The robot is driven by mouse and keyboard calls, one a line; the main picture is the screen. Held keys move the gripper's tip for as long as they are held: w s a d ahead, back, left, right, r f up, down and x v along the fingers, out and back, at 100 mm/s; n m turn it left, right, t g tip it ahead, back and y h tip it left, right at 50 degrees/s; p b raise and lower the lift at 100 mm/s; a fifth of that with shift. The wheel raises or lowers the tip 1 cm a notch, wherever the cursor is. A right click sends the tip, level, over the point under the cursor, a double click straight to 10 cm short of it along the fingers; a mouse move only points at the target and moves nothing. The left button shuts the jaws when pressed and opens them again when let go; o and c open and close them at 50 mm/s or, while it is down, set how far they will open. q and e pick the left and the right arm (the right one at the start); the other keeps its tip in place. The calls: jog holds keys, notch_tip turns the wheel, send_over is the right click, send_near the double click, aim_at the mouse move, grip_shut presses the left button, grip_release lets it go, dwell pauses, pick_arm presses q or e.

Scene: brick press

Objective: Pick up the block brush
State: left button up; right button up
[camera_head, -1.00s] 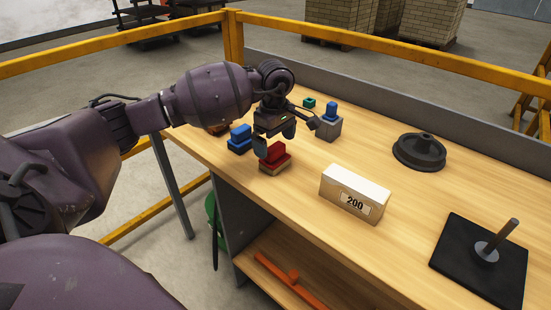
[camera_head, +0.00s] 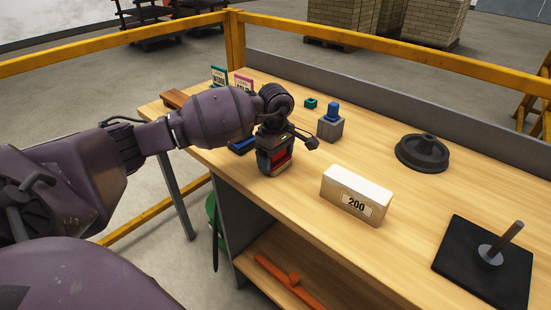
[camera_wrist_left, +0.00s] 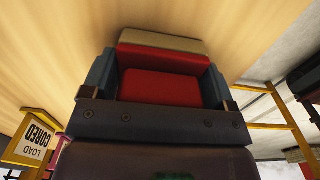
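The block brush (camera_head: 279,156), red with a tan base, stands on the wooden workbench (camera_head: 312,220), partly hidden by my left gripper. My left gripper (camera_head: 274,160) is lowered over it, with one finger on each side of the red part. In the left wrist view, the red part (camera_wrist_left: 160,87) lies between the two dark fingers (camera_wrist_left: 160,85), which stand wide apart. Any small gap between the fingers and the brush is hard to make out. My right gripper is not in view.
A blue block (camera_head: 243,146) lies close behind the gripper. A grey block with a blue top (camera_head: 331,124), a white box marked 200 (camera_head: 356,196), a dark round weight (camera_head: 422,153) and a black plate with a post (camera_head: 484,268) stand to the right.

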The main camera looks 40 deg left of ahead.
pick_arm(q)
jog(key=c, duration=0.4)
jog(key=shift+r, duration=0.1)
notch_tip(320, 180, up, 20)
jog(key=shift+f+p, duration=0.1)
jog(key=shift+p, duration=0.75)
